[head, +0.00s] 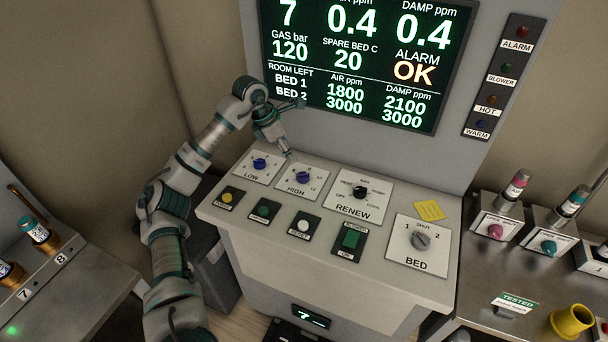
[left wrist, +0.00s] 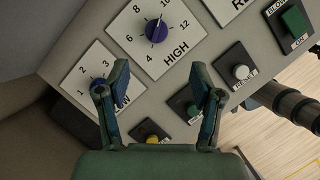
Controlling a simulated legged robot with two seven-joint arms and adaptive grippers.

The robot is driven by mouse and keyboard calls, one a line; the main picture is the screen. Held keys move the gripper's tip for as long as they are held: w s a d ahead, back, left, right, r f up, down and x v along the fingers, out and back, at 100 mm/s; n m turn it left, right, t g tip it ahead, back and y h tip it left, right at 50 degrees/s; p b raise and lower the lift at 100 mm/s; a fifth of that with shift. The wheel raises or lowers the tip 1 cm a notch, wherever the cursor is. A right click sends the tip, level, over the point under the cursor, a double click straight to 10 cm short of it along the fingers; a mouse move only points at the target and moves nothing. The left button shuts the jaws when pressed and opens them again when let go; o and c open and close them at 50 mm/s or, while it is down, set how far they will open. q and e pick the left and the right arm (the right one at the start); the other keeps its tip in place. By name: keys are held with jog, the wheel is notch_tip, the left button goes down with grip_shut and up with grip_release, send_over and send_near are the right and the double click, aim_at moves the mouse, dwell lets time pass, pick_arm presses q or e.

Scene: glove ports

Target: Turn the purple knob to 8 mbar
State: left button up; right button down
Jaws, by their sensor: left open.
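The purple knob (head: 303,177) sits on the white HIGH dial plate on the sloped console. It also shows in the left wrist view (left wrist: 156,31), where its white pointer is turned toward the upper right, near the 10 mark. A bluer knob (head: 260,163) sits on the LOW plate to its left. My left gripper (head: 297,130) is open and empty above the back of the console, close to the HIGH dial. In the left wrist view its fingers (left wrist: 160,75) are spread, apart from the purple knob, and one partly covers the LOW plate. My right gripper is not in view.
The RENEW knob (head: 360,191) and BED knob (head: 420,240) lie to the right. Several buttons, including a white one (head: 303,226), line the front. A display screen (head: 365,60) stands behind. A yellow note (head: 429,210) lies on the console.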

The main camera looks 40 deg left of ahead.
aim_at(301, 174)
pick_arm(q)
jog(key=x, duration=0.4)
jog(key=a+b+x, duration=0.1)
jog(key=x, duration=0.6)
jog(key=shift+a+f+b, duration=0.2)
jog(key=shift+f+b, duration=0.15)
jog(key=shift+f, duration=0.05)
jog(key=shift+w+d+f, duration=0.2)
jog(key=shift+d+f, duration=0.05)
jog(key=shift+w+d+f, duration=0.1)
jog(key=shift+d, duration=0.35)
jog(key=shift+a+f, duration=0.15)
jog(key=shift+a, duration=0.25)
jog(key=c, duration=1)
jog(key=shift+c, duration=0.6)
jog(key=shift+d, duration=0.1)
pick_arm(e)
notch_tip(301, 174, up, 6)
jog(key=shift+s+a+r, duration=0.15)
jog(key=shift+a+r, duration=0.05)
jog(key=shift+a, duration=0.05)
